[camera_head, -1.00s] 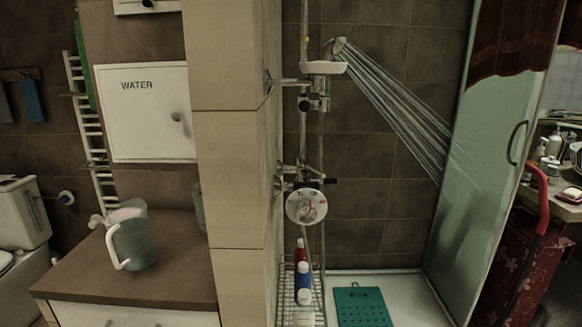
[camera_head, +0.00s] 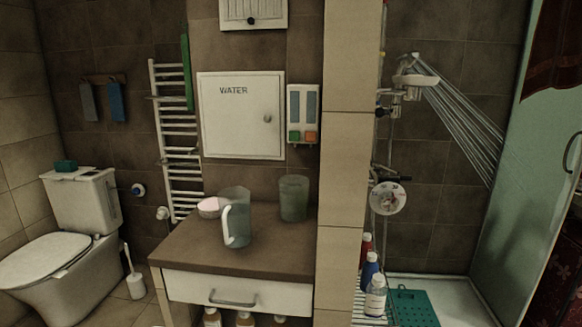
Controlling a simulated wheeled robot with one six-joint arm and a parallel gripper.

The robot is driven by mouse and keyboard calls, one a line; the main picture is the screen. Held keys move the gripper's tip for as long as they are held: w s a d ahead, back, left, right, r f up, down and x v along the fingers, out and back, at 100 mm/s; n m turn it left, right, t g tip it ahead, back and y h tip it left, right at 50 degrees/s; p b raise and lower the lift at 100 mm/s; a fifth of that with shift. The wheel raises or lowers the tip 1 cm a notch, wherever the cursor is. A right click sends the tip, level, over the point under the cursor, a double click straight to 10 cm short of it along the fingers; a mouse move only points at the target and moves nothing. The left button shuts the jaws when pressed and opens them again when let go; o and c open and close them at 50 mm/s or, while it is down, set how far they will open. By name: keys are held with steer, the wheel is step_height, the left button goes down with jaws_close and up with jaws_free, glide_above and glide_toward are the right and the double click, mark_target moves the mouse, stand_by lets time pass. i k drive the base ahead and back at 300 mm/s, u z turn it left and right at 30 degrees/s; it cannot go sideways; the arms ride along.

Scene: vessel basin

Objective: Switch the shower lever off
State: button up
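The shower head (camera_head: 416,72) is at the upper right on the shower wall, and water streams (camera_head: 462,125) run from it down to the right. Below it the shower fittings hold a round pale dial (camera_head: 388,198) with a reddish mark at its middle. A small part of the fittings (camera_head: 382,172) sticks out just above the dial; I cannot tell which part is the lever. The tiled pillar (camera_head: 347,150) hides the left side of the fittings. My gripper is not in view.
A brown counter (camera_head: 275,255) with a clear jug (camera_head: 235,215) stands left of the pillar. Bottles (camera_head: 375,295) stand on a rack in front of the shower. A glass door (camera_head: 535,200) bounds the shower at right. A toilet (camera_head: 60,250) is far left.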

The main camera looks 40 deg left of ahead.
mark_target(376, 165)
steer(key=u, duration=1.1)
steer(key=i, duration=0.15)
steer(key=u, duration=0.1)
